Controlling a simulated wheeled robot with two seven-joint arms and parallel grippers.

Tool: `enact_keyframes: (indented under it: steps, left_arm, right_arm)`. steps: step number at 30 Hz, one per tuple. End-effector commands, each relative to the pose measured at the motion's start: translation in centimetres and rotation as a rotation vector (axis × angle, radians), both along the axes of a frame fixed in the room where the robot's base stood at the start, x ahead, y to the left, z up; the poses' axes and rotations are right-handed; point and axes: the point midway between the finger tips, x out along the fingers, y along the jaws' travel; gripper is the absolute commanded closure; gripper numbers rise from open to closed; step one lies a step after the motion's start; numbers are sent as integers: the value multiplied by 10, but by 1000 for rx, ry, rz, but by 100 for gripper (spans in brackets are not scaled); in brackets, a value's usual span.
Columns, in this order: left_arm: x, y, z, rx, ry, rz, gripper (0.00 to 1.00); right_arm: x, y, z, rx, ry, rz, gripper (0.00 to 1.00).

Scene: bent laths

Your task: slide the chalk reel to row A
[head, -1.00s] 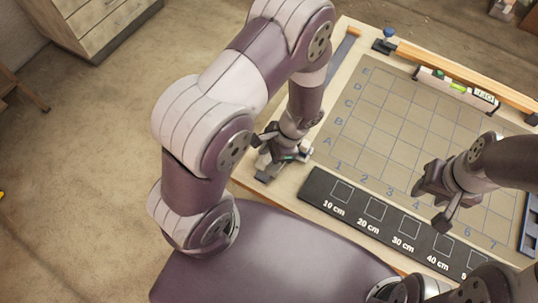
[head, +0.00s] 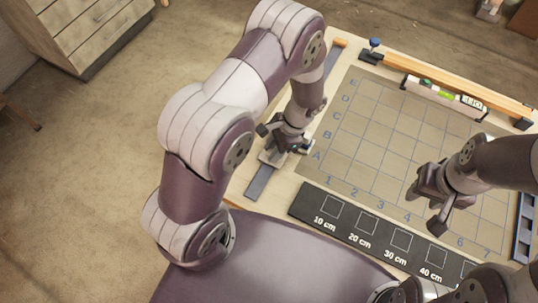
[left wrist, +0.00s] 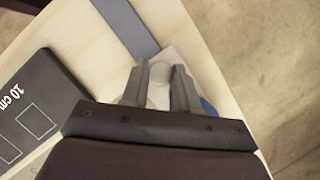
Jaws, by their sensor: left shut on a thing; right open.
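My left gripper (head: 283,150) is shut on the chalk reel, a pale rounded piece (left wrist: 157,72) between its fingers in the left wrist view. The reel sits over a pale plate on the blue-grey rail (head: 259,182), which also shows in the left wrist view (left wrist: 127,25). In the head view the gripper hides most of the reel. The gripper is left of the grid board (head: 385,135), roughly beside the row letter A (head: 317,156). My right gripper (head: 424,208) is open and empty above the board's near part.
A black strip with squares marked in cm (head: 380,238) lies along the near edge. A spirit level (head: 445,94) and an orange wooden bar (head: 450,76) lie along the far edge. A blue tray (head: 524,228) is at the right. The rail's far part is clear.

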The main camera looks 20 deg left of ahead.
Motion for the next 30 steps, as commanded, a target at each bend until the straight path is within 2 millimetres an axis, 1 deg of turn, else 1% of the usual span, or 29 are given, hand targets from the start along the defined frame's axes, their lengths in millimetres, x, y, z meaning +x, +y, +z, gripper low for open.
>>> enact_keyframes:
  steps: [7, 8, 9, 10, 17, 20, 23, 26, 30]
  left_arm:
    - [-1, 0, -1, 1, 4, 0, 100]
    - [-1, 0, -1, 1, 4, 0, 68]
    - [-1, 0, -1, 1, 4, 0, 55]
    - [-1, 0, -1, 1, 4, 0, 46]
    - [-2, 0, -1, 1, 4, 0, 46]
    - [0, -1, 1, 1, 2, -1, 46]
    - [5, -6, 15, 1, -2, 0, 46]
    - [12, -14, 39, -1, -2, 1, 46]
    - [22, -25, 75, 0, -1, -1, 46]
  right_arm:
    - [0, 0, 0, 0, 0, 0, 57]
    - [0, 0, 0, 0, 0, 0, 57]
    - [0, 0, 0, 0, 0, 0, 57]
    - [0, 0, 0, 0, 0, 0, 57]
    - [0, 0, 0, 0, 0, 0, 57]
    - [0, 0, -1, 0, 0, 0, 57]
    - [0, 0, -4, 0, 0, 0, 57]
    - [0, 0, -9, 0, 0, 0, 57]
    - [0, 0, -13, 0, 0, 0, 57]
